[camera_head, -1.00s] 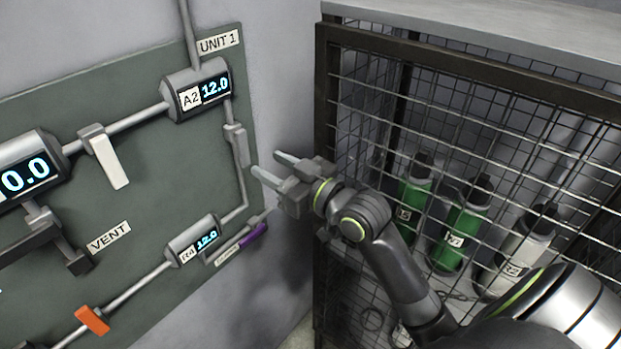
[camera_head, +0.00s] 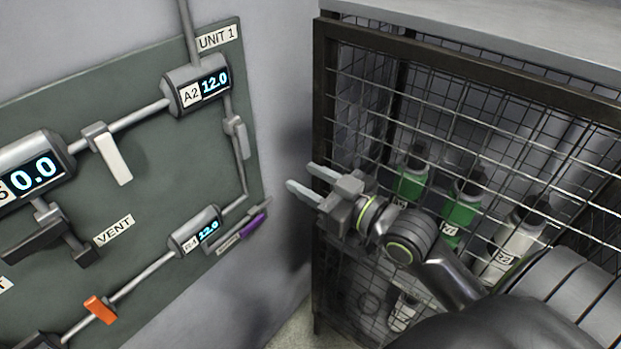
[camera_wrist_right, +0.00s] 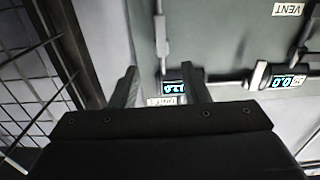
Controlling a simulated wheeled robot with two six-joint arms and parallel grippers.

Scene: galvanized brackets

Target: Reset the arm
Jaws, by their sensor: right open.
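My right gripper (camera_head: 306,181) is open and empty in the head view, in front of the wire cage's left edge. Its fingers point left towards the panel and touch nothing. In the right wrist view its two fingers (camera_wrist_right: 160,84) stand apart with nothing between them but the background panel. My right arm (camera_head: 410,240) comes in from the lower right, in front of the cage. My left gripper is not in view.
A green wall panel (camera_head: 150,200) carries pipes, displays, a white lever (camera_head: 113,160), an orange lever (camera_head: 100,309) and a purple handle (camera_head: 252,224). A wire cage (camera_head: 324,110) at the right holds green bottles (camera_head: 461,212) and a white bottle (camera_head: 517,237). Grey wall lies between panel and cage.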

